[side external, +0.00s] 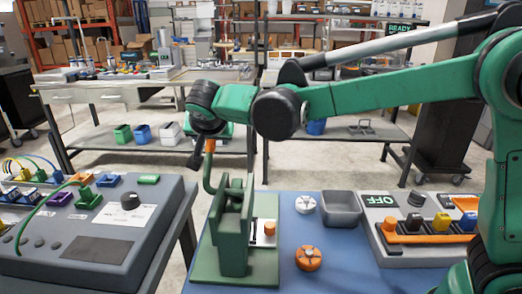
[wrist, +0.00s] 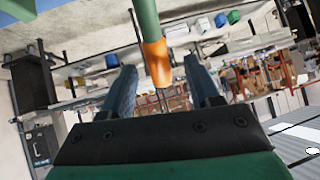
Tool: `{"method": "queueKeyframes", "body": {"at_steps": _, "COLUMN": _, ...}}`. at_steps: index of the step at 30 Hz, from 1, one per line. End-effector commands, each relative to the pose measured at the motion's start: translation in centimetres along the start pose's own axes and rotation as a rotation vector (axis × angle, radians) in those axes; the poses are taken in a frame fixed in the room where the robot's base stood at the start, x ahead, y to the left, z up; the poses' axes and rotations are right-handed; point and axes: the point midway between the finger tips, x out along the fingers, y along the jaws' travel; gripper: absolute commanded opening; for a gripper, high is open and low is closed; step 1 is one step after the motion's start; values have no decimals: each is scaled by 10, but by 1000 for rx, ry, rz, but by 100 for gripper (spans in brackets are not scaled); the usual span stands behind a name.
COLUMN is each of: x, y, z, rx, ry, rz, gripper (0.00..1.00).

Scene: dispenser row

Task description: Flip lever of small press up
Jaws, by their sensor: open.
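The small green press (side external: 232,232) stands on a green base at the left of the blue table. Its lever (side external: 208,170) is a bent green rod rising beside the frame, with an orange tip (side external: 210,146) on top. My gripper (side external: 208,122) is above and around the lever tip in the side view, where its fingers are mostly hidden. In the wrist view my gripper (wrist: 160,68) is open, with one finger on each side of the lever's orange end (wrist: 156,62). Gaps show on both sides, so the fingers appear apart from it.
A white round part (side external: 305,203), an orange round part (side external: 308,258) and a grey bin (side external: 342,208) are right of the press. A panel with an OFF sign (side external: 380,201) stands further right. A grey control box (side external: 100,225) is at left. Blue table is free between the parts.

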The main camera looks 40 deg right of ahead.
Motion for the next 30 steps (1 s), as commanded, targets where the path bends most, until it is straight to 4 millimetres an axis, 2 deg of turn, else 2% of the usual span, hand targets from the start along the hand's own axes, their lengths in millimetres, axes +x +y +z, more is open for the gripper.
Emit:
{"method": "queueKeyframes", "body": {"at_steps": 12, "x": -51, "y": 0, "z": 0, "rx": -2, "ry": 0, "rz": -1, "gripper": 56}}
{"method": "queueKeyframes", "body": {"at_steps": 23, "x": -56, "y": 0, "z": 0, "rx": -1, "ry": 0, "rz": 0, "gripper": 56}}
{"method": "queueKeyframes", "body": {"at_steps": 26, "x": -55, "y": 10, "z": 0, "rx": -25, "ry": -22, "rz": 3, "gripper": 56}}
{"method": "queueKeyframes", "body": {"at_steps": 29, "x": -54, "y": 37, "z": 4, "rx": -100, "ry": -83, "rz": -2, "gripper": 56}}
{"method": "queueKeyframes", "body": {"at_steps": 30, "x": -53, "y": 52, "z": 7, "rx": -141, "ry": -118, "rz": -11, "gripper": 56}}
